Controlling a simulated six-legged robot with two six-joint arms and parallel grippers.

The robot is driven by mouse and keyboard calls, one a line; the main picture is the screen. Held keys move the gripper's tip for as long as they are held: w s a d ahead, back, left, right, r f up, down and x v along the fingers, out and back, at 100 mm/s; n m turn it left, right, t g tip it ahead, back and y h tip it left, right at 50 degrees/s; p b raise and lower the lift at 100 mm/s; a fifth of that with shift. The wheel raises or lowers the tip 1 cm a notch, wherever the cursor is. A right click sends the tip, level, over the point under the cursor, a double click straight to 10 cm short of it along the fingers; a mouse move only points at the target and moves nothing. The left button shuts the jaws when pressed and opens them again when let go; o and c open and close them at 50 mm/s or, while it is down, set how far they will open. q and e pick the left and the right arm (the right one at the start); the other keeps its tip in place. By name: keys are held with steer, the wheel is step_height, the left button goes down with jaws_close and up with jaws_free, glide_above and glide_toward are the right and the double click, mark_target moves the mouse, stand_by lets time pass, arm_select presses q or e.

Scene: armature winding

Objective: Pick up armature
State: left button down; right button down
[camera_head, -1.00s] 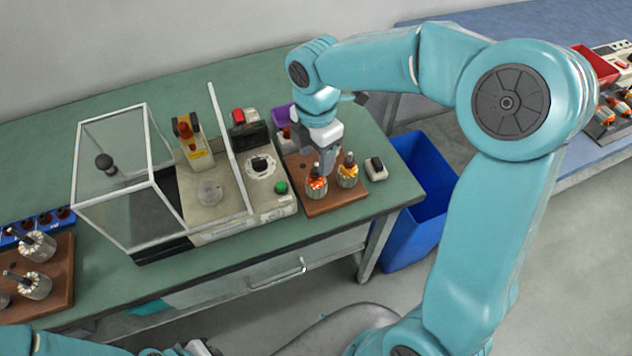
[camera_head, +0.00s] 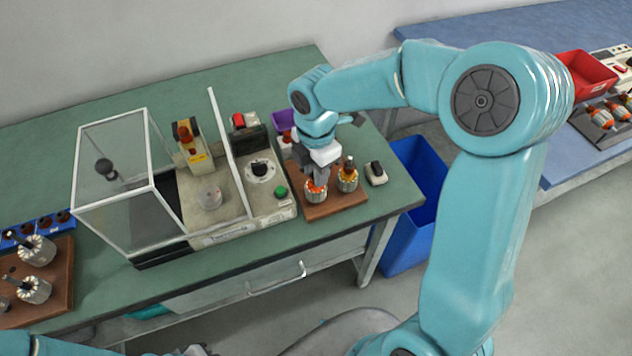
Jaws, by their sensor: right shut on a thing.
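Two armatures with copper-orange windings stand upright on a brown wooden board at the right part of the green bench. My right gripper (camera_head: 319,177) points down over the left armature (camera_head: 316,191) and is shut on its upper part. That armature appears to be still at the board (camera_head: 335,208); I cannot tell whether it touches it. The other armature (camera_head: 347,177) stands just to the right, apart from the jaws. My left arm shows only at the bottom left edge; its gripper is not visible.
A winding machine (camera_head: 215,190) with a clear guard (camera_head: 112,180) stands left of the board. A small black-and-white box (camera_head: 376,172) lies to the right. Bare armatures (camera_head: 37,250) stand at the far left. A blue bin (camera_head: 415,200) is beside the bench.

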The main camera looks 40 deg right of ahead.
steer(key=shift+r, duration=0.1)
step_height(320, 180, up, 20)
steer(key=p, duration=0.2)
stand_by(0.6)
